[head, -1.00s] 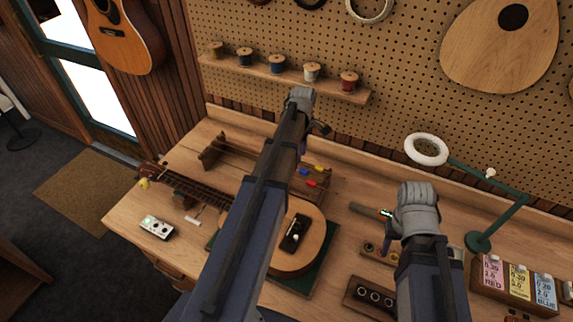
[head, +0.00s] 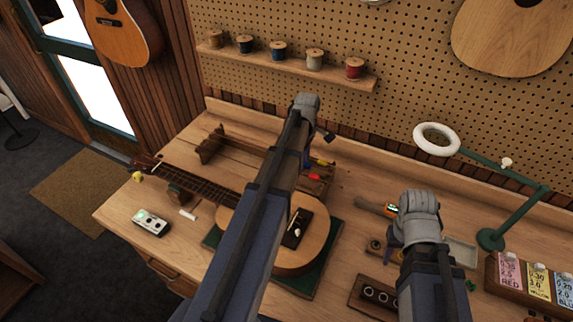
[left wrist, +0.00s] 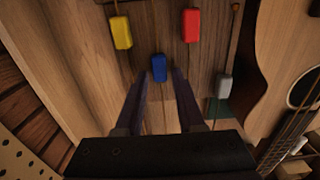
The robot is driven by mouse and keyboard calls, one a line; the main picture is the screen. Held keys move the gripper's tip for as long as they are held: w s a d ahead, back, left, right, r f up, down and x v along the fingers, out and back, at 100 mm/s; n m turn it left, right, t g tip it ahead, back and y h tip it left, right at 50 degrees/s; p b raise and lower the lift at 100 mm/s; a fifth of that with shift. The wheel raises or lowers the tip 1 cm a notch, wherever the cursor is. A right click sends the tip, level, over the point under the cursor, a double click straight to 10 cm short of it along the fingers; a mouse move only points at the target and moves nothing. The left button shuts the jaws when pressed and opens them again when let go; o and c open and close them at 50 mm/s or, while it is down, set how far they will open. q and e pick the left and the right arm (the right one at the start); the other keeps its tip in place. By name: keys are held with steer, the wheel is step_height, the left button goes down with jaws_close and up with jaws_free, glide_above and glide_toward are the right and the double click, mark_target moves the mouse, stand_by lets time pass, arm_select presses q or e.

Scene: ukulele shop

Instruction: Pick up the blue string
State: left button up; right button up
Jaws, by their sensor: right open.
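The blue string's blue tab (left wrist: 159,67) lies over the wooden rack in the left wrist view. My left gripper (left wrist: 159,78) is open, with a finger on either side just short of the blue tab and nothing held. In the head view my left gripper (head: 307,160) hides the blue tab. A yellow tab (left wrist: 121,32), a red tab (left wrist: 190,25) and a grey tab (left wrist: 224,86) lie around it. My right gripper (head: 393,240) is open over the right side of the bench, partly hidden by its wrist.
A ukulele (head: 310,235) lies on a green mat beside the rack. A small white device (head: 150,222) is at the left. A green lamp (head: 515,210) and a box of colour-labelled packets (head: 490,285) stand at the right. Thread spools line a shelf (head: 300,71).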

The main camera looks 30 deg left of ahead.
arm_select(q)
steer(key=shift+f, duration=0.1)
steer(key=shift+c, duration=0.2)
jaws_close()
stand_by(0.5)
step_height(320, 180, up, 10)
steer(key=p, duration=1)
step_height(320, 180, up, 5)
steer(key=p, duration=0.5)
